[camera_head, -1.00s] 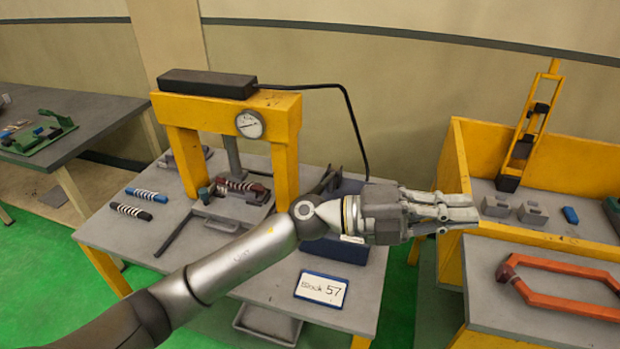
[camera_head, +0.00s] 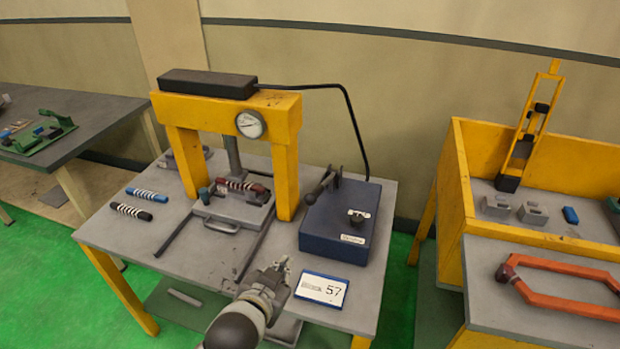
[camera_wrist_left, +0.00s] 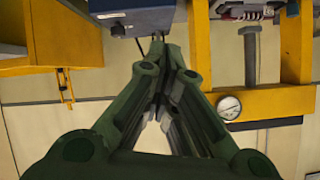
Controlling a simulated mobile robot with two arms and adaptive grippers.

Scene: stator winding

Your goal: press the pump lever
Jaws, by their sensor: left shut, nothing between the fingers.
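The blue pump box (camera_head: 337,231) stands on the right part of the press table. Its dark pump lever (camera_head: 322,184) rises at the box's left rear edge. My left gripper (camera_head: 284,261) is shut and empty at the front of the table, left of the label card and in front of the pump, apart from the lever. In the left wrist view, which is turned over, my shut fingertips (camera_wrist_left: 158,38) point toward the blue pump box (camera_wrist_left: 140,18) at the top. I cannot make out the lever clearly there. My right gripper is not in view.
A yellow press frame (camera_head: 287,163) with a gauge (camera_head: 250,124) stands left of the pump. A black hose (camera_head: 357,125) runs from its top to the pump. A label card (camera_head: 321,288) lies in front. A yellow-sided bench (camera_head: 457,180) is at the right.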

